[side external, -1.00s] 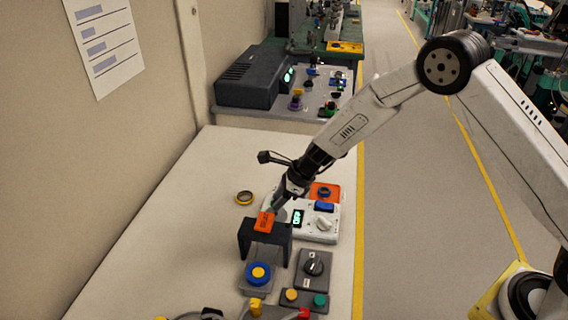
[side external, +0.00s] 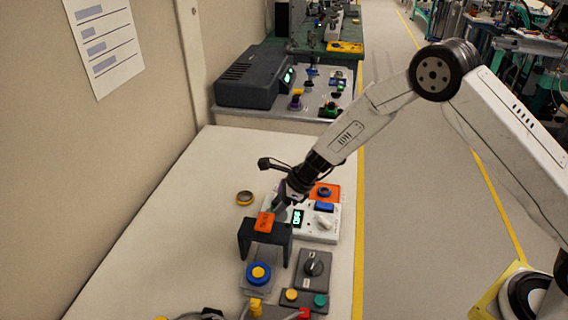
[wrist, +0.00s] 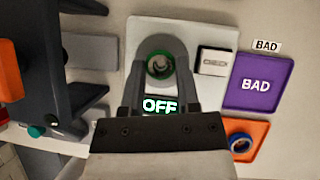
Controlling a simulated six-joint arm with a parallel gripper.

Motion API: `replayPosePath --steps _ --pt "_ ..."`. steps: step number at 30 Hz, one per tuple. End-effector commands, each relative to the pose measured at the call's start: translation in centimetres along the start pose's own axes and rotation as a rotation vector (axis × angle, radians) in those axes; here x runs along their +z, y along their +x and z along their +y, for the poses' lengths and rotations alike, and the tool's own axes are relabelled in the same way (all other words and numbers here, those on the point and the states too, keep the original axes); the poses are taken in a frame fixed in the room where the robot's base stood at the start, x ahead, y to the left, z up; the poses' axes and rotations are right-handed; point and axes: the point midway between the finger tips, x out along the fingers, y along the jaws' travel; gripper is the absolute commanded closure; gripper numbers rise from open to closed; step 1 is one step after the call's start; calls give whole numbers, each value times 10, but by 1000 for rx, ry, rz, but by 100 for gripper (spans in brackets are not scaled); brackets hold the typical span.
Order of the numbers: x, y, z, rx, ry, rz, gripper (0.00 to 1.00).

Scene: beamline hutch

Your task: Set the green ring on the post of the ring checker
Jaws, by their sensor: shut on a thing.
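My gripper (wrist: 160,68) is shut on the green ring (wrist: 151,51), which sits between its fingertips in the wrist view. The ring is over the pale plate of the ring checker (wrist: 190,32), above its lit display reading OFF (wrist: 160,105). Something grey shows inside the ring; I cannot tell whether the ring is around the post or above it. In the side view my gripper (side external: 279,206) points down at the left part of the white checker (side external: 318,235), and the ring is too small to make out there.
A purple BAD tray (wrist: 258,100) and an orange tray (wrist: 256,128) holding a blue ring (wrist: 240,143) lie beside the checker. A yellow-and-dark ring (side external: 245,198) lies left; the bench's left is clear.

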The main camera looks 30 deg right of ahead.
Motion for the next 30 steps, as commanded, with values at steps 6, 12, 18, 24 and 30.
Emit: replayPosePath --steps 6,12,18,24,30 --pt "-1 1 0 0 0 0 100" --pt "-2 3 0 0 0 0 100" --pt "-3 5 0 0 0 0 100" --pt "-4 6 0 0 0 0 100" --pt "-5 8 0 0 0 0 100"
